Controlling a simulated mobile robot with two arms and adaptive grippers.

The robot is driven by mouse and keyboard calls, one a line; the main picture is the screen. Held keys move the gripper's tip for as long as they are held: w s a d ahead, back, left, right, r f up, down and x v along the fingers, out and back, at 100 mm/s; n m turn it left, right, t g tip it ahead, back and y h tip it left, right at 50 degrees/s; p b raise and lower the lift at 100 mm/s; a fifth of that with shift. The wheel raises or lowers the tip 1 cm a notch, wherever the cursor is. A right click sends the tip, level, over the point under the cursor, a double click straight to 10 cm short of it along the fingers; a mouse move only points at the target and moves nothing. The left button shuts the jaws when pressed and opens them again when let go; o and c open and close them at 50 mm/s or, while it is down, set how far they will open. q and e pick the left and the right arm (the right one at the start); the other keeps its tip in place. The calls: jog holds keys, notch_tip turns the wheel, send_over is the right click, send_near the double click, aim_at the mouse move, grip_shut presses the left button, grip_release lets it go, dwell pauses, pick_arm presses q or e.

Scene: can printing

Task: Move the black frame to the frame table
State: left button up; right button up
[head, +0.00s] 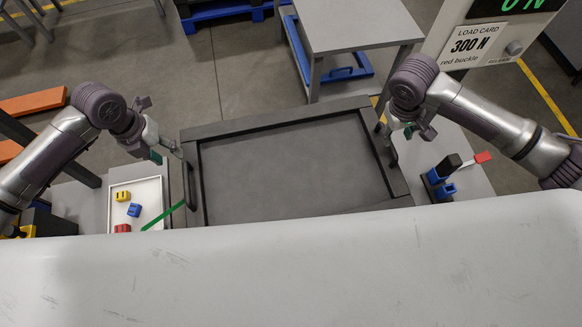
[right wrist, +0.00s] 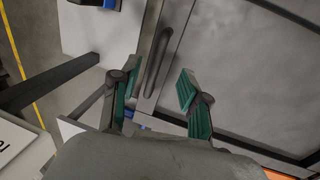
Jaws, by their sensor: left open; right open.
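The black frame (head: 293,120) lies in the middle of the head view around a dark grey panel, with a bar handle on its left side (head: 188,187) and another on its right side. My left gripper (head: 164,152) is open and empty near the frame's far left corner, apart from the left handle. My right gripper (head: 399,130) is open at the right side. In the right wrist view, its green-padded fingers (right wrist: 155,95) lie on either side of the right handle (right wrist: 158,62); whether they touch it is unclear. A grey table (head: 358,24) stands beyond the frame; no label shows on it.
A white tray (head: 152,188) with yellow, blue and red blocks and a green strip is at the left. Blue blocks and a black-and-red item (head: 440,178) sit at the right. Open floor (head: 240,75) lies beyond the frame.

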aim_at(393, 149)
pick_arm(q)
jog(key=f, duration=0.3)
jog(key=d+f, duration=0.1)
jog(key=f, duration=0.5)
jog(key=shift+w+d+f, duration=0.15)
jog(key=shift+d, duration=0.25)
pick_arm(e)
jog(key=f, duration=0.3)
jog(key=d+f, duration=0.1)
jog(key=f, duration=0.5)
jog(key=shift+w+d+f, duration=0.1)
jog(key=shift+w+d, duration=0.05)
jog(key=shift+d, duration=0.25)
pick_arm(q)
grip_shut()
pick_arm(e)
grip_shut()
